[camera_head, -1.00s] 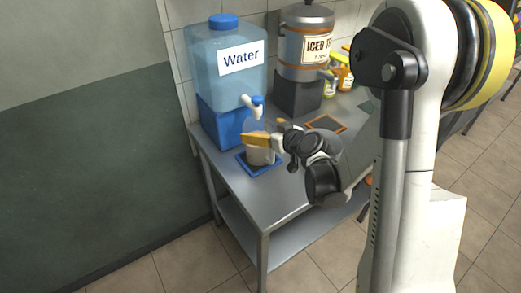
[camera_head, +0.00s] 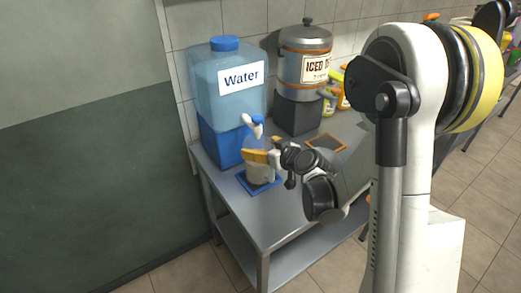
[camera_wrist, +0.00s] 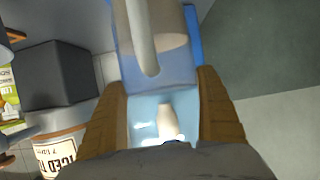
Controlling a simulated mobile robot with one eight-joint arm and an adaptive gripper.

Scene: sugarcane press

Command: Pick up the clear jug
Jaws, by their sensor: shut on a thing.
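The clear jug (camera_head: 262,174), pale grey and see-through, stands upright at the blue mat (camera_head: 247,188) on the metal table, under the water dispenser's spout. My gripper (camera_head: 256,157) reaches in from the right with its orange fingers shut on the jug's upper part. I cannot tell whether the jug's base touches the mat. In the wrist view the orange fingers (camera_wrist: 162,85) lie on either side of a clear bluish area, and the jug's pale parts (camera_wrist: 170,25) show above, over the blue mat. My fingers hide part of the jug in the head view.
The blue water dispenser (camera_head: 215,85) with its white tap stands just behind the jug. An iced tea dispenser (camera_head: 303,45) on a dark block stands to its right. The table's front corner is clear.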

